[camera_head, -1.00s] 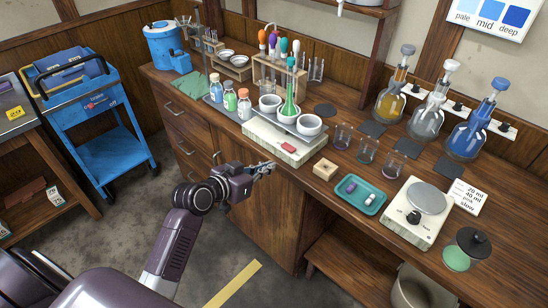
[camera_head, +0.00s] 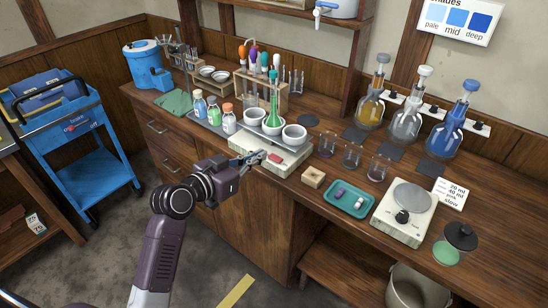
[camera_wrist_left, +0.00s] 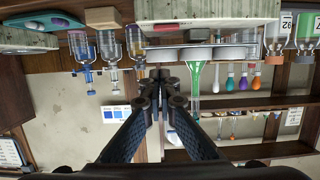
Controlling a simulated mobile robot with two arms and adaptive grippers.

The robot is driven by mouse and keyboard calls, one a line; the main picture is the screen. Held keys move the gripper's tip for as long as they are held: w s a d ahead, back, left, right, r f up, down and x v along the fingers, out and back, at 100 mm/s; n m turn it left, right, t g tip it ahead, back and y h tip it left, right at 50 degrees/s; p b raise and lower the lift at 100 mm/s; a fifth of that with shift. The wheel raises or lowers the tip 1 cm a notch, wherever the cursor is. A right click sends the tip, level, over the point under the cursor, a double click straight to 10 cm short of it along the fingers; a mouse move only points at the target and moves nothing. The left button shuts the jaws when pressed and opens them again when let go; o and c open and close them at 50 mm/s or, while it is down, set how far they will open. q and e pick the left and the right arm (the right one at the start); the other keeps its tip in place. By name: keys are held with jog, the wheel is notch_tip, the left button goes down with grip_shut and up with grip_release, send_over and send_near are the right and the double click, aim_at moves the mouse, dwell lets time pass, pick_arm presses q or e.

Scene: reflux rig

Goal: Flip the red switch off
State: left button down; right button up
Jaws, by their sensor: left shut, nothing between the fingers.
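The red switch (camera_head: 276,158) sits on the front part of a pale heating base (camera_head: 251,148). My right gripper is not in view.
A wooden block (camera_head: 313,177), a teal tray (camera_head: 349,199) and a white scale with a dark knob (camera_head: 402,216) stand to the right. Small bottles (camera_head: 214,110) stand left of the bowls. Glass beakers (camera_head: 352,156) stand behind the tray. The floor before the bench is open.

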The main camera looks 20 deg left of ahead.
pick_arm(q)
jog(key=p, duration=0.1)
send_over(276, 158)
jog(key=s, duration=0.2)
jog(key=f, duration=0.4)
jog(key=shift+s+d+f, duration=0.2)
jog(key=shift+s+f, duration=0.05)
jog(key=shift+f, duration=0.7)
jog(key=shift+f, duration=0.1)
